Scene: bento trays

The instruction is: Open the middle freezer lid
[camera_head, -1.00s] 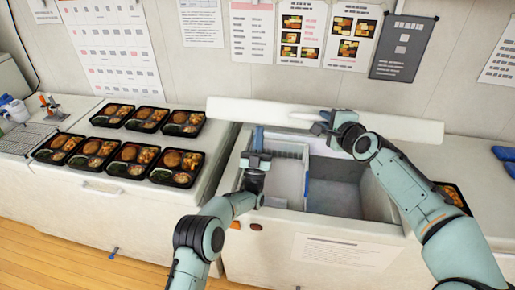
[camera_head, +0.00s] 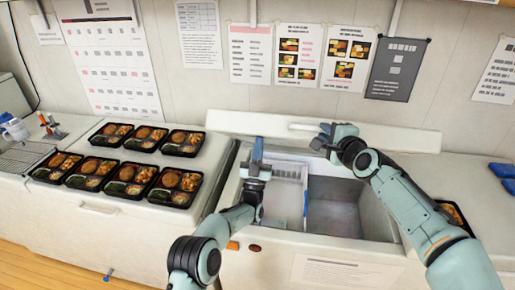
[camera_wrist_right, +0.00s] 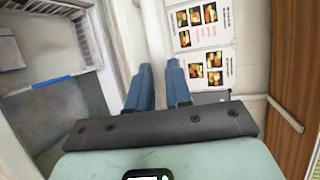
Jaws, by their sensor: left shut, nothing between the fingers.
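The middle freezer (camera_head: 222,215) stands uncovered, and its inside (camera_head: 335,205) shows a white wire basket and a grey bin. Its long white lid (camera_head: 240,123) is raised at the back, along the wall. My right gripper (camera_head: 322,137) is at the lid's face, near its middle; I cannot tell whether it touches. In the right wrist view the blue fingers (camera_wrist_right: 158,85) are apart with a pale surface beyond and no object clearly held. My left gripper (camera_head: 257,155) is shut and empty over the left part of the freezer opening.
Several filled bento trays (camera_head: 130,180) sit on the closed white unit at left. A bento tray (camera_head: 450,213) is partly hidden behind my right arm. Blue items (camera_head: 502,170) lie on the right surface. Posters (camera_head: 350,58) hang on the wall behind the lid.

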